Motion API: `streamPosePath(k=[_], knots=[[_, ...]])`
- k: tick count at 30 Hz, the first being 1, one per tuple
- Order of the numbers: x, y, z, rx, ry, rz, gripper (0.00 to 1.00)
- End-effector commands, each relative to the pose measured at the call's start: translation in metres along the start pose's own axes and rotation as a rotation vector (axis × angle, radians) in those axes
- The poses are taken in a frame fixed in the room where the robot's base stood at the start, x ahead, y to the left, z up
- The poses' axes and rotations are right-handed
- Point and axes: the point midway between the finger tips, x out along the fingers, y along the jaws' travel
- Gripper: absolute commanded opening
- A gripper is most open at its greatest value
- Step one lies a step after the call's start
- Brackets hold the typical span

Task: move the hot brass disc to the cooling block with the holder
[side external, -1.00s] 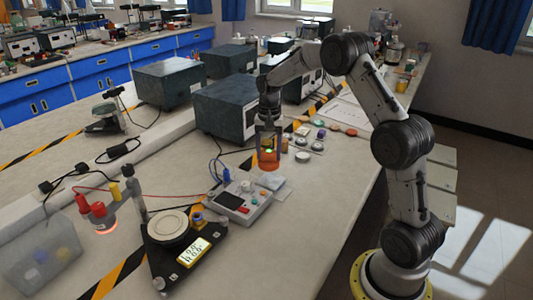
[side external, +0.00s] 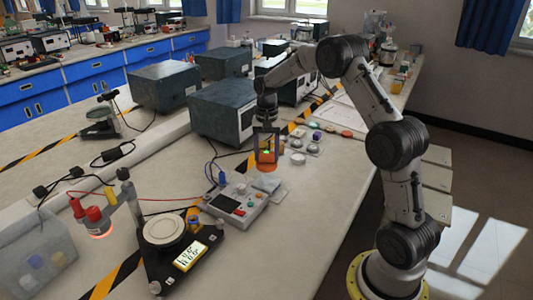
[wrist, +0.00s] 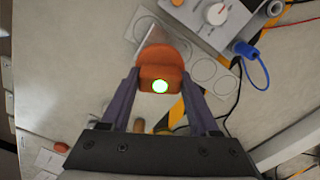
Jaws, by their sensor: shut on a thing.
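My gripper (side external: 266,152) is shut on an orange holder with a lit green light, above the bench beside the control box. In the wrist view the holder (wrist: 160,76) sits between both fingers, with a rounded orange part on its far side. I cannot pick out the brass disc or the cooling block for certain. Whether the holder carries a disc underneath is hidden.
The control box (side external: 237,204) with cables is close by. Several small discs (side external: 315,148) lie right of my gripper.

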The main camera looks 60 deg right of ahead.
Motion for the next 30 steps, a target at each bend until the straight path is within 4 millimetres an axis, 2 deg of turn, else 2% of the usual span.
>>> streamPosePath(k=[30], knots=[[0.046, -0.001, -0.001, 0.000, 0.002, -0.002, 0.06]])
